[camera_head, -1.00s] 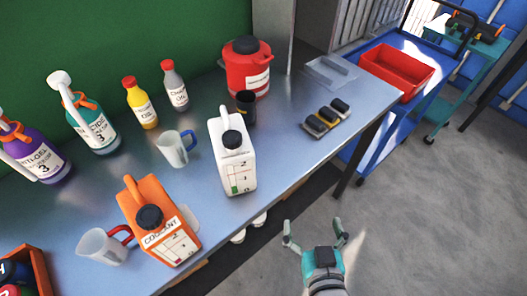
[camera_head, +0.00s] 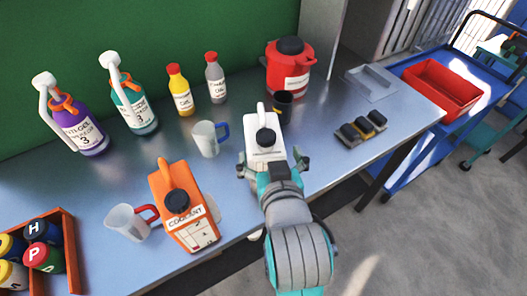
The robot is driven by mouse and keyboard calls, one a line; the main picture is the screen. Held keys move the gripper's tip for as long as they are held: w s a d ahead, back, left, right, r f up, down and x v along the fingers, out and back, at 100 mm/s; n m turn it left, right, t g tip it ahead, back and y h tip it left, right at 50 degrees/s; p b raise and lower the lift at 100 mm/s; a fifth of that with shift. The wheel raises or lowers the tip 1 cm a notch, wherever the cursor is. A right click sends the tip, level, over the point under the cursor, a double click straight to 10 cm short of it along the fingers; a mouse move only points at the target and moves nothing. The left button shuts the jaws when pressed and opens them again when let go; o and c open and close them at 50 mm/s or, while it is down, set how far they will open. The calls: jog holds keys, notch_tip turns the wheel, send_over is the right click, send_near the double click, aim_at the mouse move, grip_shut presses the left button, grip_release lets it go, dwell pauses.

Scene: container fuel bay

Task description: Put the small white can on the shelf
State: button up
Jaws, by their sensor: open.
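The small white can (camera_head: 263,131) is a white jerrycan with a black cap. It stands upright near the front edge of the metal bench (camera_head: 330,150). My gripper (camera_head: 273,162) is open at the can's front side, with one finger to its left and one to its right. The can's lower part is hidden behind my gripper and arm. Whether the fingers touch the can cannot be told. No shelf can be clearly made out in this view.
An orange coolant can (camera_head: 168,192) and a clear jug (camera_head: 128,222) stand to the left. A measuring cup (camera_head: 207,139), a black cup (camera_head: 283,106) and a red drum (camera_head: 288,72) stand behind. Dark blocks (camera_head: 360,130) lie right. A blue cart (camera_head: 410,75) holds a red tray (camera_head: 440,88).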

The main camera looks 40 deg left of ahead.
jog(key=shift+x, duration=3.95)
jog(key=shift+c, duration=0.3)
jog(key=shift+s, duration=0.1)
jog(key=c, duration=1.5)
jog(key=shift+r, duration=0.1)
